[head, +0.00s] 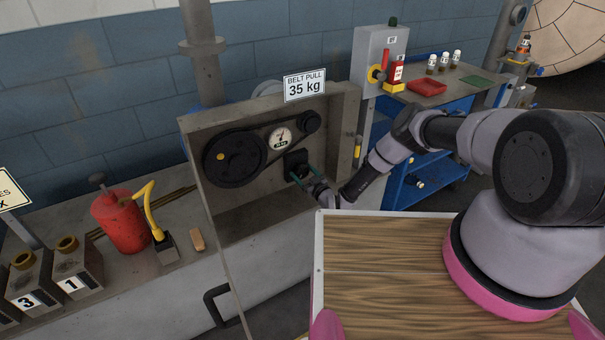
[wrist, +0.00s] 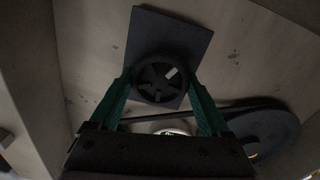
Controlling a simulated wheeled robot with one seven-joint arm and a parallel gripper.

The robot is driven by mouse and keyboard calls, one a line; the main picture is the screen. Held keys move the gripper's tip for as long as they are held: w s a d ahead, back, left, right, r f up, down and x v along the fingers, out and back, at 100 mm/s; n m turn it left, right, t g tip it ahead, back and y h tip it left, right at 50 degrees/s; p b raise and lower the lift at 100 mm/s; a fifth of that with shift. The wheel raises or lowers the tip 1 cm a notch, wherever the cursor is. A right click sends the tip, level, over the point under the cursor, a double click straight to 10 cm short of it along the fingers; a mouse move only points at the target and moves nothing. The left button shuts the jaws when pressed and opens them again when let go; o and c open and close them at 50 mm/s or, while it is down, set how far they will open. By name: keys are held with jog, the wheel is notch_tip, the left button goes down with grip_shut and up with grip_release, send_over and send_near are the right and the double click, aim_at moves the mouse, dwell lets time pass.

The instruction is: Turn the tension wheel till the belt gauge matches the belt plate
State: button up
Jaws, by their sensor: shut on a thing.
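The belt plate (head: 305,85) reads "BELT PULL 35 kg" in the head view, on top of the open box. The belt gauge (head: 280,137) is a white round dial with a needle and a small readout that looks like 25 kg, though it is small. It sits inside the belt loop. The tension wheel (wrist: 161,80) is a dark spoked wheel on a square dark plate in the wrist view. My gripper (wrist: 161,88) has its green fingers shut on the wheel's rim from both sides. In the head view my gripper (head: 302,176) reaches into the box, hiding much of the wheel.
The large pulley (head: 235,158) and small pulley (head: 310,122) carry the belt beside the wheel. The box walls (head: 345,130) surround my gripper closely. A red can (head: 121,222) and numbered weights (head: 78,268) stand at left. A blue cart (head: 432,170) stands behind my arm.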

jog(key=shift+f+m, duration=0.1)
jog(key=shift+m, duration=0.5)
jog(key=o, duration=1.2)
jog(key=v, duration=1.1)
jog(key=shift+w, duration=0.1)
